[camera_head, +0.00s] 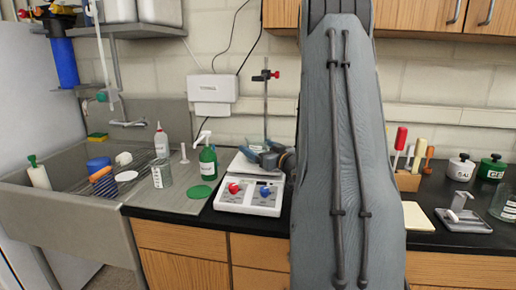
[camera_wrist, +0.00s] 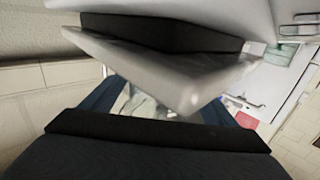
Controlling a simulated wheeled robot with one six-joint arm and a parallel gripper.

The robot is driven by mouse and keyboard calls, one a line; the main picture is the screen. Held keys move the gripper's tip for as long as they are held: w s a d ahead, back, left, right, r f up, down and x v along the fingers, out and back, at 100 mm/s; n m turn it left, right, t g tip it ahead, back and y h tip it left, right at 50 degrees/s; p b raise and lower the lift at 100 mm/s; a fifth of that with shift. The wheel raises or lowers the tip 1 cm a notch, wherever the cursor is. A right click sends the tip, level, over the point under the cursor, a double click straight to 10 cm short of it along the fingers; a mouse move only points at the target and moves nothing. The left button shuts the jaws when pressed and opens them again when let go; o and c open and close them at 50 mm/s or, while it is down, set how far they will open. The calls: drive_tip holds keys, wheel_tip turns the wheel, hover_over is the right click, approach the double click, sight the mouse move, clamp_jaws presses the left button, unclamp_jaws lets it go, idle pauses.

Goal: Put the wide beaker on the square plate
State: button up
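The square plate (camera_head: 239,167) is the pale top of the white hotplate with a red and a blue knob. In the wrist view a pale slab (camera_wrist: 150,75), apparently this plate, fills the upper middle at a tilt. My gripper (camera_head: 262,156) is at the plate's back right, low over it. A clear glass vessel (camera_head: 257,142), apparently the wide beaker, shows faintly at my gripper. In the wrist view my fingers are apart, and pale glass (camera_wrist: 139,105) shows between them, mostly hidden by the slab and my gripper. Whether the fingers press on the glass, or the glass touches the plate, is unclear.
A green bottle (camera_head: 208,161) stands left of the hotplate, with a green disc (camera_head: 200,191) before it. A clamp stand (camera_head: 265,100) rises behind. A glass cylinder (camera_head: 162,173) stands by the sink. Another beaker (camera_head: 504,206) is at the right edge. My arm hides the middle counter.

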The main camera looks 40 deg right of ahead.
drive_tip(key=shift+r, duration=0.25)
drive_tip(key=s, duration=0.3)
drive_tip(key=s+b, duration=0.1)
drive_tip(key=s, duration=0.3)
drive_tip(key=s+b, duration=0.1)
drive_tip(key=s, duration=0.3)
drive_tip(key=shift+a+f, duration=0.1)
drive_tip(key=shift+a, duration=0.25)
drive_tip(key=shift+s+a, duration=0.1)
drive_tip(key=shift+s, duration=0.4)
